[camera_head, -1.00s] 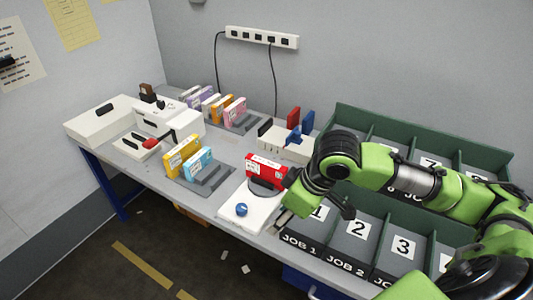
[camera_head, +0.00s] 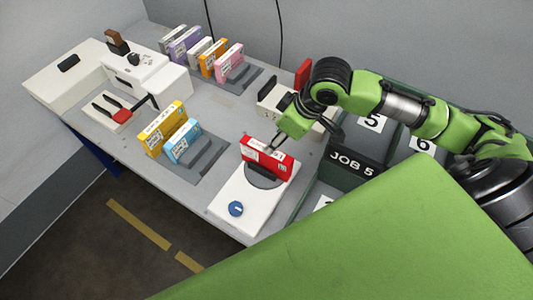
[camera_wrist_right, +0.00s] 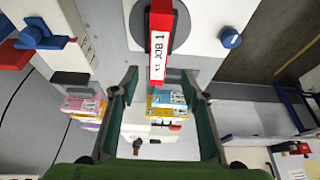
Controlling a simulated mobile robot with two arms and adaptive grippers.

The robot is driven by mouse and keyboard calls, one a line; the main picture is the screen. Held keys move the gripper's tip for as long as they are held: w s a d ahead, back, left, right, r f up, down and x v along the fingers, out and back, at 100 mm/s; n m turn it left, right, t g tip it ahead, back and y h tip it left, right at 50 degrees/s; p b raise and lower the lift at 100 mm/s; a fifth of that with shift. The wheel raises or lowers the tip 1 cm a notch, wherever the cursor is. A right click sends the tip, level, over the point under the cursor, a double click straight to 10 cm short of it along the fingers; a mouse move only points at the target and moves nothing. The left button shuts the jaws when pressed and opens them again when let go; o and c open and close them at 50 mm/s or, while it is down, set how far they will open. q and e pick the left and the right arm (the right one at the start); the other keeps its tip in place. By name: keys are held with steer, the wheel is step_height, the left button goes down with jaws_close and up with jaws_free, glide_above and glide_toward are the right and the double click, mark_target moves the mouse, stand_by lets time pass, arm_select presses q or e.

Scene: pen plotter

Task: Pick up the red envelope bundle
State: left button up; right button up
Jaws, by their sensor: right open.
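The red envelope bundle (camera_head: 266,159) stands upright on the round dark plate (camera_head: 262,180) of a white device with a blue knob. My right gripper (camera_head: 273,146) is at the bundle's upper back side, coming in from the right. In the right wrist view the red bundle (camera_wrist_right: 161,40), with a white "JOB" label, lies between the lines of the two open fingers (camera_wrist_right: 159,78), with a gap on each side. Contact does not show. My left gripper is not in view.
A yellow box (camera_head: 160,128) and a blue box (camera_head: 184,141) stand in a grey holder to the left. Several coloured boxes stand in a rack (camera_head: 243,84) behind. Green sorting bins with a "JOB 5" label (camera_head: 352,162) are on the right. My green arm link covers the lower right.

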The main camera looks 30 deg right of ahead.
glide_above(266, 159)
steer(key=d, duration=0.2)
steer(key=f, duration=0.2)
steer(key=f+p, duration=0.1)
steer(key=f, duration=0.1)
steer(key=shift+a+f, duration=0.2)
steer(key=shift+f, duration=0.05)
steer(key=p+x, duration=0.1)
steer(key=x, duration=0.2)
steer(key=shift+w+f, duration=0.15)
steer(key=shift+f, duration=0.05)
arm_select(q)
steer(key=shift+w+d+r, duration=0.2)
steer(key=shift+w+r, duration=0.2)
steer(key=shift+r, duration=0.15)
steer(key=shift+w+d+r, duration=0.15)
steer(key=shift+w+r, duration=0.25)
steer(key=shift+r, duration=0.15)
arm_select(e)
steer(key=shift+w+f, duration=0.1)
steer(key=shift+f, duration=0.3)
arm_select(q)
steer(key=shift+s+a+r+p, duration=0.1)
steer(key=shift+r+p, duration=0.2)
arm_select(e)
steer(key=shift+f, duration=0.25)
steer(key=shift+c, duration=0.4)
jaws_close()
